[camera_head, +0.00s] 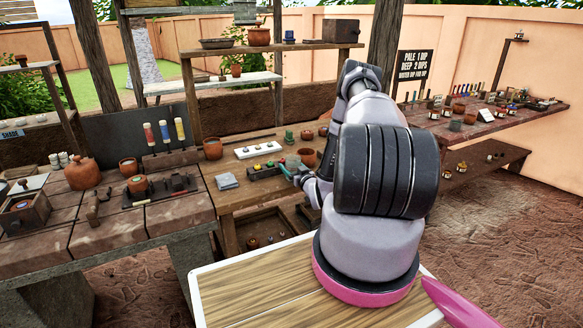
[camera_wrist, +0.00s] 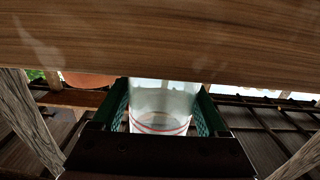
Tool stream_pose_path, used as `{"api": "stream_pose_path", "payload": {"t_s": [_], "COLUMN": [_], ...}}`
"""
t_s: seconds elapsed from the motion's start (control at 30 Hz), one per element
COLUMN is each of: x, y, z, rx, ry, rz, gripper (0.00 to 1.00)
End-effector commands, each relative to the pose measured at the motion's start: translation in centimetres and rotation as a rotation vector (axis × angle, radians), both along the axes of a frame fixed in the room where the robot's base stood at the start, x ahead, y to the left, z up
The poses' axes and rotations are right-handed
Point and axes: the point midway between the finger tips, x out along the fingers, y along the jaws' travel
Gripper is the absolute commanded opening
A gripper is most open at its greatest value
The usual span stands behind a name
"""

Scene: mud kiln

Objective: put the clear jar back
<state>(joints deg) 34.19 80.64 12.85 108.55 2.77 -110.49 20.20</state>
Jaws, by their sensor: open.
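The clear jar (camera_wrist: 160,108) shows in the wrist view, with red lines around its lower part. It is between the two green-padded fingers of my gripper (camera_wrist: 163,98), with one finger on each side. The fingers are open, and I cannot tell whether either touches the jar. The top of the jar is hidden behind a wooden board (camera_wrist: 150,40) that crosses the upper part of the wrist view. In the head view my gripper (camera_head: 301,175) is low over the middle wooden bench (camera_head: 235,195), partly hidden by my arm. I cannot make out the jar there.
Near my gripper on the bench are a dark tray (camera_head: 264,172), a white palette (camera_head: 258,149), terracotta cups (camera_head: 213,148) and a grey folded cloth (camera_head: 227,181). A raised shelf (camera_head: 270,48) stands behind. A tiled bench (camera_head: 110,225) is at left, a crowded table (camera_head: 480,125) at right.

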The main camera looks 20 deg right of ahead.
Motion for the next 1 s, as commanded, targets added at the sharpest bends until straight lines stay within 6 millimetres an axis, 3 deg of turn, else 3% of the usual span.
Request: {"api": "stream_pose_path", "payload": {"t_s": [0.27,0.6,0.8,0.9,1.0], "x": [-1.0,-7.9,-11.0,-11.7,-11.1], "y": [0.4,-0.1,-0.2,-0.2,-0.2], "z": [0.0,0.2,0.2,0.3,0.9], "rx": [0.008,0.007,0.005,0.005,0.011], "ry": [0.012,0.007,0.006,0.004,0.002], "rz": [0.006,0.0,0.001,0.001,-0.008], "gripper": [0.99,0.99,0.99,1.0,1.0]}}
